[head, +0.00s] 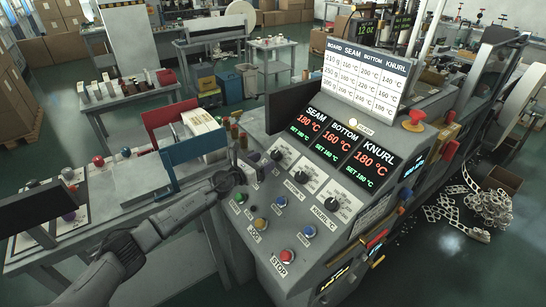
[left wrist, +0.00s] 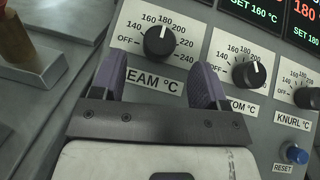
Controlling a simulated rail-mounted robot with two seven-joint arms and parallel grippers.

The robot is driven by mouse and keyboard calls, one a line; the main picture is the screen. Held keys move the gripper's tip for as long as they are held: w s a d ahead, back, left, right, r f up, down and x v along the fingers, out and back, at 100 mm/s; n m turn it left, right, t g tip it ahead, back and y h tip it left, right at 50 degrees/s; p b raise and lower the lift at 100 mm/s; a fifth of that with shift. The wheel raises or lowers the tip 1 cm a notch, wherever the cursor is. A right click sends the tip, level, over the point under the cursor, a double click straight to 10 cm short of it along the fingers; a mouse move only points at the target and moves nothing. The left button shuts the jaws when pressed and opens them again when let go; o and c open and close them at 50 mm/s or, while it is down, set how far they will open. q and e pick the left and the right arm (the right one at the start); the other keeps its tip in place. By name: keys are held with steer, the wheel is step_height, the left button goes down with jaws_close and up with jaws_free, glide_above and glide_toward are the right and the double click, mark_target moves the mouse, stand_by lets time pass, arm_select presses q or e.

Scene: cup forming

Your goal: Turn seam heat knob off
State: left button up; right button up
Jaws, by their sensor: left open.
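The seam heat knob (head: 276,155) is the upper black dial in the slanted panel's column of dials. In the left wrist view the seam knob (left wrist: 159,42) shows its white pointer towards 180; OFF is at its scale's left. The fingers partly cover the seam label. The seam display (head: 309,121) reads 180 °C. My right gripper is out of view.
The bottom knob (head: 300,177) and knurl knob (head: 331,203) sit down and right of the seam knob. Several push buttons, including the red stop button (head: 288,256), lie below.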

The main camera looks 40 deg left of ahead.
mark_target(273, 156)
arm_select(q)
steer(key=shift+w+d+b, duration=0.15)
steer(key=shift+w+b, duration=0.15)
steer(key=shift+w, duration=1)
steer(key=shift+w+d+b, duration=0.1)
steer(key=shift+w+b, duration=0.15)
steer(key=shift+w, duration=1.05)
steer(key=shift+c, duration=0.2)
